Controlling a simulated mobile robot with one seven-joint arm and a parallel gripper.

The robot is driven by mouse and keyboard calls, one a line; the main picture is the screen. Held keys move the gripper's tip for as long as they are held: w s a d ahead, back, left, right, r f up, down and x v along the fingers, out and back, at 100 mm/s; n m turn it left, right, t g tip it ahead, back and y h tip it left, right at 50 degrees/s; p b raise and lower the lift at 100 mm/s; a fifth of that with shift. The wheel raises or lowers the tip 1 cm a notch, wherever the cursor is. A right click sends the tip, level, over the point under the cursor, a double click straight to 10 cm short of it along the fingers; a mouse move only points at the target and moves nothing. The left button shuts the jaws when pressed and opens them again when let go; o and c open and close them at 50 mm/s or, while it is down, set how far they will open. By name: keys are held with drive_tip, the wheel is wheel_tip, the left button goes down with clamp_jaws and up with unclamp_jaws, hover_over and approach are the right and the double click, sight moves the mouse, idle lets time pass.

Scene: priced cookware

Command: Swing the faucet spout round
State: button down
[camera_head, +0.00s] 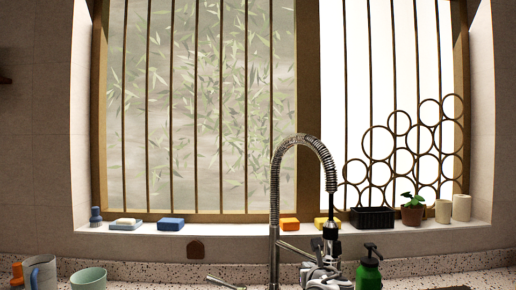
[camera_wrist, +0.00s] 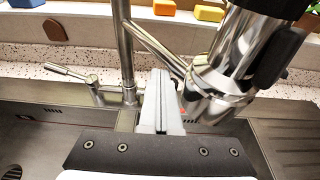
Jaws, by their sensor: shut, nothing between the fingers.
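The faucet (camera_head: 274,215) is a tall metal post with a coiled spring arch. Its dark and silver spray head (camera_head: 331,230) hangs on the right side, and a thin bar links it to the post. In the wrist view the faucet post (camera_wrist: 123,45) stands left of centre and the spout's spray head (camera_wrist: 235,60) is large at the right. My gripper (camera_wrist: 163,75) is shut and empty, pointing between the post and the spray head. It looks close to the spray head's left side; I cannot tell whether they touch. In the head view my gripper (camera_head: 322,268) is just below the spray head, partly hidden.
A green soap bottle (camera_head: 368,270) stands right of my gripper. The faucet lever (camera_wrist: 65,72) sticks out left of the post. Sponges, a potted plant (camera_head: 412,208) and cups line the window sill. A mug (camera_head: 40,272) and a green bowl (camera_head: 89,278) are at the far left.

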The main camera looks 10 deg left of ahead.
drive_tip(key=a+v, duration=0.2)
drive_tip(key=v, duration=0.7)
drive_tip(key=shift+s+r+p, duration=0.25)
drive_tip(key=shift+s+p, duration=0.05)
drive_tip(key=shift+s, duration=0.2)
drive_tip(key=shift+s, duration=0.15)
idle(0.5)
